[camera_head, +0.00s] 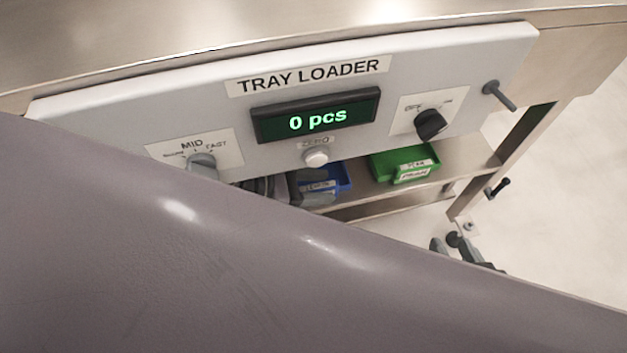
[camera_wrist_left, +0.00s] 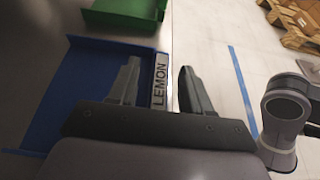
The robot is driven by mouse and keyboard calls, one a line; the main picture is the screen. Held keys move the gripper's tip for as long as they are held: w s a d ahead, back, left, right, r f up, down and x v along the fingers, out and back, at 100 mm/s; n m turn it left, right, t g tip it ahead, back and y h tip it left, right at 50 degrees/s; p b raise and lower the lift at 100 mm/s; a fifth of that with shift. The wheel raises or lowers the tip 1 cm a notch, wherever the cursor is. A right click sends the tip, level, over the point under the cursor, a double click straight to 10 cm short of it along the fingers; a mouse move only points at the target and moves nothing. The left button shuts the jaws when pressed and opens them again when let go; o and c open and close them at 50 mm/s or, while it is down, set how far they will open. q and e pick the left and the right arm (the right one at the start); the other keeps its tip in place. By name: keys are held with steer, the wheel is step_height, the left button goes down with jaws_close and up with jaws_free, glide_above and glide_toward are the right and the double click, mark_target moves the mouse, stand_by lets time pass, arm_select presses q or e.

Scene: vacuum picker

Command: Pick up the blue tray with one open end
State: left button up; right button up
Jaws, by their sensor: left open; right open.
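The blue tray (camera_head: 340,178) sits on the shelf under the loader panel in the head view, partly covered by my left gripper (camera_head: 302,188). In the left wrist view the blue tray (camera_wrist_left: 85,85) fills the left side, with a white LEMON label on its near end wall. My left gripper (camera_wrist_left: 160,85) is open, with one finger over the tray's inside and the other outside the labelled wall. I cannot tell whether either finger touches it. My right gripper (camera_head: 446,244) is open and empty, below and right of the shelf.
A green tray (camera_head: 400,164) stands on the shelf to the right of the blue one. The TRAY LOADER panel (camera_head: 220,90), with knobs and a display reading 0 pcs, overhangs the shelf. My own arm hides much of the head view. A wooden pallet (camera_wrist_left: 293,25) lies on the floor.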

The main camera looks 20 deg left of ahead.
arm_select(q)
jaws_close()
steer(key=shift+r, duration=0.1)
